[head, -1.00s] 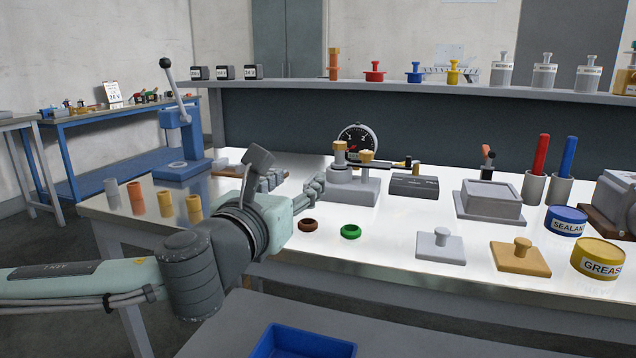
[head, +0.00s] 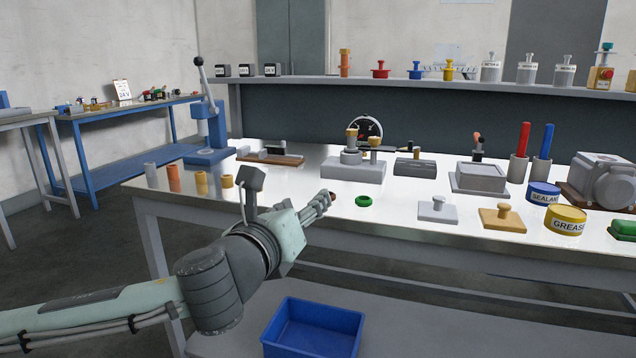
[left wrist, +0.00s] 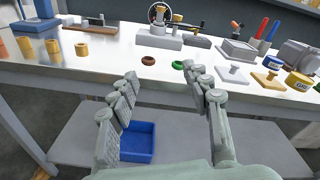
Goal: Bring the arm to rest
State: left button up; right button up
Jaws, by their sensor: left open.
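My left arm reaches in from the lower left of the head view. My left gripper (head: 322,200) is at the front edge of the bright workbench (head: 410,242). In the left wrist view the left gripper (left wrist: 160,85) has its two fingers spread wide apart, with nothing between them. A brown ring (left wrist: 148,61) and a green ring (left wrist: 178,65) lie on the bench beyond the fingers. The green ring (head: 364,201) also shows in the head view, where the gripper mostly hides the brown one. My right gripper is not in view.
A blue bin (head: 312,330) stands on the lower grey shelf below the gripper. Cylindrical sleeves (head: 200,182) stand at the bench's left. A gauge fixture (head: 352,172), plates with knobs (head: 503,217) and a grease tin (head: 566,220) stand farther right.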

pick_arm(q)
jog(key=s+a+f+n+g+y, duration=0.15)
jog(key=a+f+n, duration=0.25)
jog(key=f+n, duration=0.55)
jog(key=s+a+f+n+g+y, duration=0.1)
jog(key=s+a+f+n+g, duration=0.15)
jog(key=f+n, duration=0.65)
jog(key=s+a+f+n+g+y, duration=0.1)
jog(key=a+f+n+g+y, duration=0.2)
jog(key=f, duration=1)
jog(key=s+a+f+n+g, duration=0.3)
jog(key=s+a+f+n, duration=0.3)
jog(key=s+f, duration=0.4)
jog(key=s+a+f+n+g+y, duration=0.1)
jog(key=s+a+f+n+g, duration=0.2)
jog(key=s+a+f+n, duration=0.3)
jog(key=s+a+f, duration=0.3)
jog(key=s+f, duration=0.2)
jog(key=s, duration=0.2)
jog(key=shift+s, duration=0.15)
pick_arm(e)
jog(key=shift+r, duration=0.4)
